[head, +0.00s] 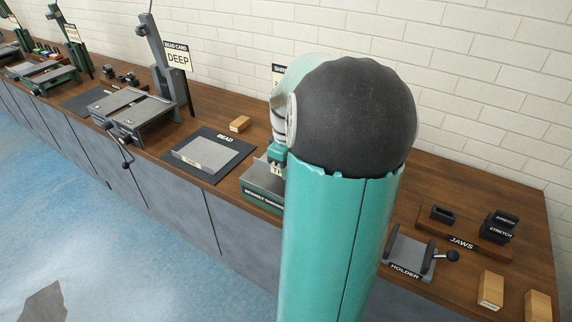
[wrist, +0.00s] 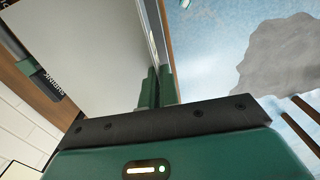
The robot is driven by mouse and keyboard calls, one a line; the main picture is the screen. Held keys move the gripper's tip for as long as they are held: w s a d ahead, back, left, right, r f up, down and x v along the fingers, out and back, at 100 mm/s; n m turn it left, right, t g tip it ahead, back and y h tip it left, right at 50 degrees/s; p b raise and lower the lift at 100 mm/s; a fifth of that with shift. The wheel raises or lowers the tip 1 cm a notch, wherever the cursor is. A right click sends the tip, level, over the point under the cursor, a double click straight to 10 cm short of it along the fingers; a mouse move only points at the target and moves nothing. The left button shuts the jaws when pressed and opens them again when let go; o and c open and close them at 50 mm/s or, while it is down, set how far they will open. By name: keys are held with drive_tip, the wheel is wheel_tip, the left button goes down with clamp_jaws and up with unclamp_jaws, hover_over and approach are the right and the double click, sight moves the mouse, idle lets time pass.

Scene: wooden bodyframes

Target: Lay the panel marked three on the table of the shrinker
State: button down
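A large plain grey panel (wrist: 95,45) fills the left of the wrist view. Its right edge runs down between the two dark green fingers of my gripper (wrist: 158,88), which look shut on it. No number shows on it. In the head view my gripper (head: 277,155) is at the shrinker (head: 262,193), a low green machine with a light grey top, mostly hidden behind my teal arm. Whether the panel touches the shrinker's table cannot be told.
A dark BEAD mat (head: 224,136) holds another grey panel (head: 205,152) with a label too small to read. The bead machine (head: 130,108) stands left of it. A small wooden block (head: 239,124) lies behind. The holder (head: 407,258) and jaws tray (head: 462,243) are at the right.

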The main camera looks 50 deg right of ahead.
drive_tip(key=shift+s+d+f, duration=0.1)
drive_tip(key=shift+d+f, duration=0.05)
drive_tip(key=shift+f, duration=0.6)
drive_tip(key=shift+s+f, duration=0.1)
drive_tip(key=shift+f, duration=0.3)
drive_tip(key=shift+a+f, duration=0.2)
drive_tip(key=shift+f, duration=1.85)
drive_tip(key=shift+d+f, duration=0.1)
drive_tip(key=shift+f, duration=0.15)
